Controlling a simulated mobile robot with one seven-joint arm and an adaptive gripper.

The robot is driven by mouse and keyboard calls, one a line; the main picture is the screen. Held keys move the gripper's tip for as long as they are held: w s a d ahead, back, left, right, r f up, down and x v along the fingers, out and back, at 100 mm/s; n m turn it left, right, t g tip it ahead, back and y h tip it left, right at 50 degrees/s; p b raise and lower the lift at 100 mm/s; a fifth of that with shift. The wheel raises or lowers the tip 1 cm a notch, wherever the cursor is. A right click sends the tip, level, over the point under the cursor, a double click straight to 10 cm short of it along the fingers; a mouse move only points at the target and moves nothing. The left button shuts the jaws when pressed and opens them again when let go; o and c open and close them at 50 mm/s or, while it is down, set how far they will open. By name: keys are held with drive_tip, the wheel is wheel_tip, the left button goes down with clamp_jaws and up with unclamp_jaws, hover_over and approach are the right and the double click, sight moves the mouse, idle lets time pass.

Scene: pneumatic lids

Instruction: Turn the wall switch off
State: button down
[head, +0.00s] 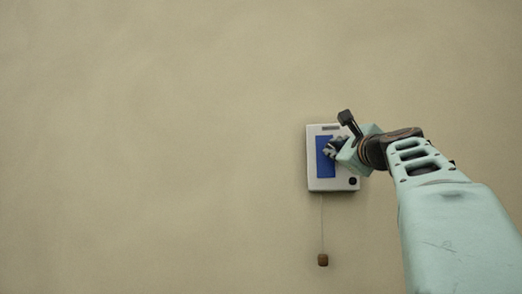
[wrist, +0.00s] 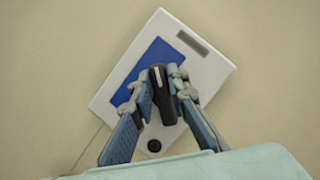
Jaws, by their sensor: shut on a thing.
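The wall switch is a white box (head: 312,150) with a blue panel (head: 323,170) on a beige wall. It also shows, turned at an angle, in the wrist view (wrist: 212,75). A black lever (wrist: 161,95) with a small pale mark near its tip stands out from the box. My gripper (head: 332,148) is at the blue panel; in the wrist view its fingers (wrist: 160,75) are shut on the black lever from both sides. The fingers hide the lever in the head view and part of the blue panel in both views.
A round black button (head: 352,181) sits at the box's lower right corner. A grey label (wrist: 193,42) is at its top edge. A thin cord with a brown pull (head: 323,260) hangs below. The wall on the left is bare.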

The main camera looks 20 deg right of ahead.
drive_tip(key=shift+w+f+n+g+y+p, duration=0.1)
drive_tip(key=shift+n+g+y+p, duration=0.25)
drive_tip(key=shift+n, duration=0.95)
drive_tip(key=shift+s+f+n+g+y+p, duration=0.2)
drive_tip(key=shift+n+g, duration=0.25)
drive_tip(key=shift+n, duration=0.85)
drive_tip(key=shift+w+f+n+g+y+p, duration=0.15)
drive_tip(key=shift+n+g+y, duration=0.25)
drive_tip(key=shift+n, duration=0.9)
drive_tip(key=shift+r, duration=0.1)
drive_tip(key=c, duration=1.9)
unclamp_jaws()
drive_tip(key=shift+w, duration=0.1)
drive_tip(key=s, duration=0.5)
drive_tip(key=s+a, duration=0.1)
drive_tip(key=s, duration=0.1)
drive_tip(key=shift+s+a, duration=0.1)
drive_tip(key=shift+s, duration=0.15)
